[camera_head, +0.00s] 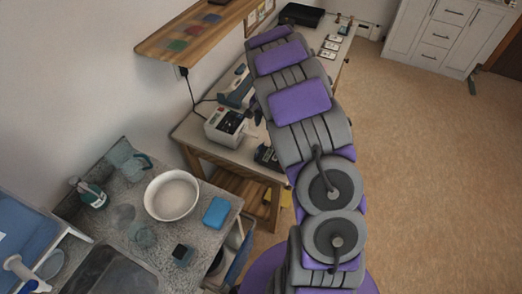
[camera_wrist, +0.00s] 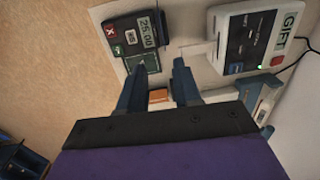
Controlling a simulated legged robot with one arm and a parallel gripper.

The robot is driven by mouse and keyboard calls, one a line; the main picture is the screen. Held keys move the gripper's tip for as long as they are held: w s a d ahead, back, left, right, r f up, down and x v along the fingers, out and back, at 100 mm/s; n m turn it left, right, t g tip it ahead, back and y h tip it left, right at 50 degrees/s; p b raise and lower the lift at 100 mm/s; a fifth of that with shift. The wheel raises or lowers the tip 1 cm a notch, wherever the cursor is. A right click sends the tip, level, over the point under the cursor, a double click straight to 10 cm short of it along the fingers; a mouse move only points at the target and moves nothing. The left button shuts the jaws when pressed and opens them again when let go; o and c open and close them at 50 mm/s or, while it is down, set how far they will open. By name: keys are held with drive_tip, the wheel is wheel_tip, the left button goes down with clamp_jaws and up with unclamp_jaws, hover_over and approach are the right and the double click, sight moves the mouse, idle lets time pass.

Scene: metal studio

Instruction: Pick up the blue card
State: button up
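No blue card can be made out in the wrist view. My gripper (camera_wrist: 160,75) is open, its two dark blue fingers apart with nothing held between them. It is over the table near a payment terminal (camera_wrist: 134,38) and a white device marked GIFT (camera_wrist: 232,42). In the head view my arm hides much of the table.
The wooden table (camera_head: 188,130) carries a white device (camera_head: 225,126), a dark terminal (camera_head: 266,156) and white cards (camera_head: 331,45). A counter (camera_head: 110,190) with a white bowl (camera_head: 172,180) and blue sponge (camera_head: 216,211) stands lower left. The floor (camera_head: 430,150) at right is clear.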

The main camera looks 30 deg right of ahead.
drive_tip(key=b, duration=0.1)
hover_over(259, 148)
drive_tip(key=f, duration=0.9)
drive_tip(key=shift+w+a, duration=0.1)
drive_tip(key=shift+w, duration=0.15)
drive_tip(key=shift+d+f, duration=0.35)
drive_tip(key=shift+d, duration=0.25)
drive_tip(key=shift+d+f+b, duration=0.15)
drive_tip(key=shift+f+b, duration=0.15)
drive_tip(key=f, duration=0.1)
drive_tip(key=a+f, duration=0.1)
drive_tip(key=f, duration=0.1)
drive_tip(key=f+b, duration=0.1)
drive_tip(key=shift+a+f, duration=0.25)
drive_tip(key=shift+a, duration=0.15)
drive_tip(key=shift+d+r, duration=0.1)
drive_tip(key=shift+d, duration=0.55)
drive_tip(key=c, duration=0.5)
drive_tip(key=shift+a, duration=0.1)
drive_tip(key=shift+c, duration=0.5)
drive_tip(key=shift+a, duration=0.3)
clamp_jaws()
